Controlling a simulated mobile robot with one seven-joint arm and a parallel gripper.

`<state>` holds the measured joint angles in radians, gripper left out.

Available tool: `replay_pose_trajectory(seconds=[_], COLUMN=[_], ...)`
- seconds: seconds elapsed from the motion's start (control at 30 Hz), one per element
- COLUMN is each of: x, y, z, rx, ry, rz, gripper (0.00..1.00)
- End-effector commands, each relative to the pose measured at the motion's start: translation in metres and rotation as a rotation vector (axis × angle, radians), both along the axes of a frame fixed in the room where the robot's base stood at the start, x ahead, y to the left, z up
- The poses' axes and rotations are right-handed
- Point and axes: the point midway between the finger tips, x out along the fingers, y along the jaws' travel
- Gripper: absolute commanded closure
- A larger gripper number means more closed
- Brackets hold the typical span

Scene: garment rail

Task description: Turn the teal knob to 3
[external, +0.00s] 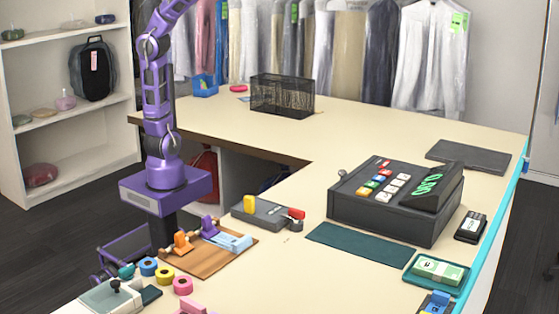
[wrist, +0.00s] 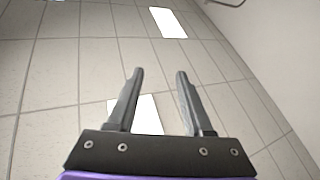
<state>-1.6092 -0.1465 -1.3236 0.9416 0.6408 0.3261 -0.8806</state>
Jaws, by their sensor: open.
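I cannot make out a teal knob with numbers for certain in either view. A small teal round thing (external: 126,271) sits at the lower left of the counter, beside the rolls; I cannot tell whether it is a knob or another roll. A grey device (external: 265,213) with a yellow part and a red part lies mid-counter; no teal part shows on it. My gripper (wrist: 158,75) is open and empty in the wrist view, with the ceiling behind it. It is out of the external view, where my arm rises past the top edge.
A black cash register (external: 384,213) stands at the right of the counter (external: 400,126). A black mesh basket (external: 282,97) is at the back. Blue, yellow and pink rolls (external: 164,275) and a wooden board (external: 208,262) with stamp-like pieces lie near my base. Bagged garments hang behind.

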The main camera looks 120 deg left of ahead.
Motion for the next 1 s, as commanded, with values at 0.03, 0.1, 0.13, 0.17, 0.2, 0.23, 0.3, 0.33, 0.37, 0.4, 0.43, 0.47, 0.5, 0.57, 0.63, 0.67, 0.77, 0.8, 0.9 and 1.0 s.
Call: replay_pose_trajectory(seconds=[0.03,0.1,0.13,0.17,0.2,0.23,0.3,0.33,0.37,0.4,0.43,0.47,0.5,0.57,0.63,0.67,0.77,0.8,0.9,1.0], x=[0.003,0.010,0.014,0.018,0.022,0.024,0.028,0.029,0.031,0.033,0.035,0.037,0.040,0.045,0.053,0.057,0.074,0.082,0.104,0.123], y=[0.006,0.008,0.008,0.008,0.007,0.007,0.006,0.006,0.006,0.006,0.005,0.005,0.004,0.002,-0.002,-0.004,-0.016,-0.023,-0.047,-0.078], z=[-0.002,-0.009,-0.013,-0.017,-0.022,-0.025,-0.030,-0.032,-0.035,-0.038,-0.041,-0.044,-0.048,-0.056,-0.066,-0.072,-0.096,-0.108,-0.143,-0.181], rx=[-0.026,-0.058,-0.074,-0.092,-0.119,-0.138,-0.185,-0.206,-0.230,-0.261,-0.285,-0.311,-0.346,-0.406,-0.486,-0.524,-0.683,-0.754,-0.939,-1.117], ry=[-0.004,0.006,0.014,0.022,0.030,0.033,0.037,0.039,0.041,0.044,0.047,0.049,0.055,0.064,0.080,0.087,0.131,0.155,0.228,0.316], rz=[-0.020,-0.052,-0.067,-0.082,-0.101,-0.112,-0.138,-0.148,-0.160,-0.174,-0.187,-0.198,-0.214,-0.242,-0.277,-0.294,-0.360,-0.385,-0.440,-0.478], gripper=[0.49,0.49,0.49,0.49,0.49,0.49,0.49,0.49,0.49,0.49,0.49,0.49,0.49,0.49,0.49,0.49,0.49,0.49,0.49,0.49])
